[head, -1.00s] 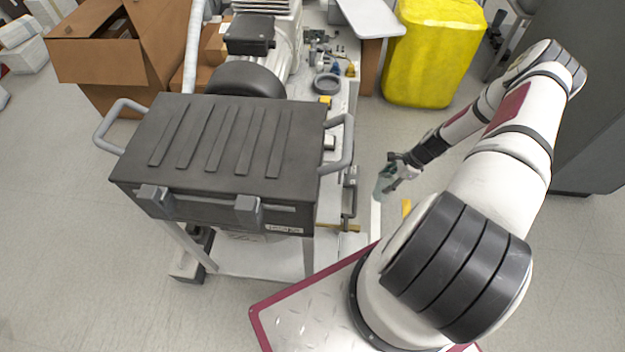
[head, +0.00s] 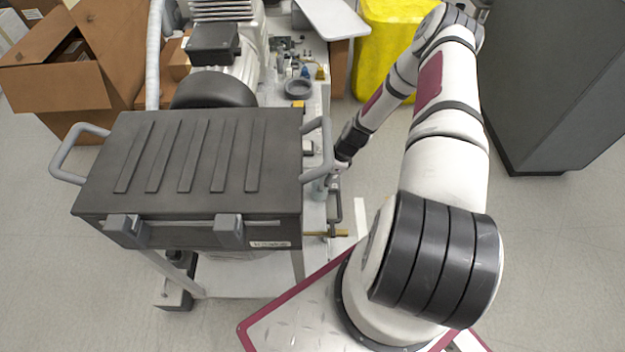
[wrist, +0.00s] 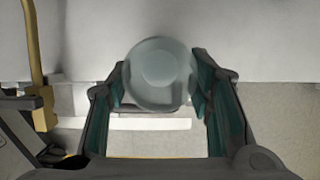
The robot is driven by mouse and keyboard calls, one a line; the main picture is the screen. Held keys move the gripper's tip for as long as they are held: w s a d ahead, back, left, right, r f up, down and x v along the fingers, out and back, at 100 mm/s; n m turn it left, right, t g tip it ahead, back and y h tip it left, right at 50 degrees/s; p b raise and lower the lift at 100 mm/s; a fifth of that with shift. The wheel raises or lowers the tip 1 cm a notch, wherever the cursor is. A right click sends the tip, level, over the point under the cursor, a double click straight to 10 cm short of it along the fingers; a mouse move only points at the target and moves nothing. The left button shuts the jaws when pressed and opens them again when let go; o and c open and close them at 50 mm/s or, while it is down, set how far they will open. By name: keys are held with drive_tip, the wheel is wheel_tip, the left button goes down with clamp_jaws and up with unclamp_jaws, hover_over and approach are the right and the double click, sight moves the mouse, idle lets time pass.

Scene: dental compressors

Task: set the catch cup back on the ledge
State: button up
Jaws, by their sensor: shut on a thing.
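The catch cup (wrist: 160,74) is a grey-green, translucent round cup, seen end-on in the wrist view. My gripper (wrist: 160,88) is shut on it, with one dark green-padded finger on each side. In the head view the cup (head: 319,190) shows small and partly hidden at the right side of the cart, with my gripper (head: 334,174) beside it. A pale flat surface (wrist: 255,45), which may be the ledge, lies beyond and under the cup in the wrist view. I cannot tell whether the cup touches it.
A dark lidded case (head: 190,165) with side handles stands close left of my gripper. A yellow bar (wrist: 36,60) rises at the wrist view's left. A blue-grey ring (head: 298,88) and small parts lie on the bench behind. A grey cabinet (head: 545,85) stands right.

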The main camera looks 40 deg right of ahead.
drive_tip(key=w+a, duration=0.1)
drive_tip(key=a, duration=0.1)
drive_tip(key=shift+w+a+f+b, duration=0.1)
drive_tip(key=shift+w+a+b, duration=0.2)
drive_tip(key=shift+w+a, duration=0.05)
drive_tip(key=shift+f+b, duration=0.25)
drive_tip(key=shift+b, duration=0.1)
drive_tip(key=o, duration=1.2)
drive_tip(key=shift+f, duration=0.1)
drive_tip(key=shift+c, duration=0.2)
drive_tip(key=shift+r, duration=0.3)
drive_tip(key=s+d+p, duration=0.2)
drive_tip(key=s+d, duration=0.5)
drive_tip(key=d, duration=0.3)
drive_tip(key=shift+d+r+p, duration=0.15)
drive_tip(key=shift+r+p, duration=0.25)
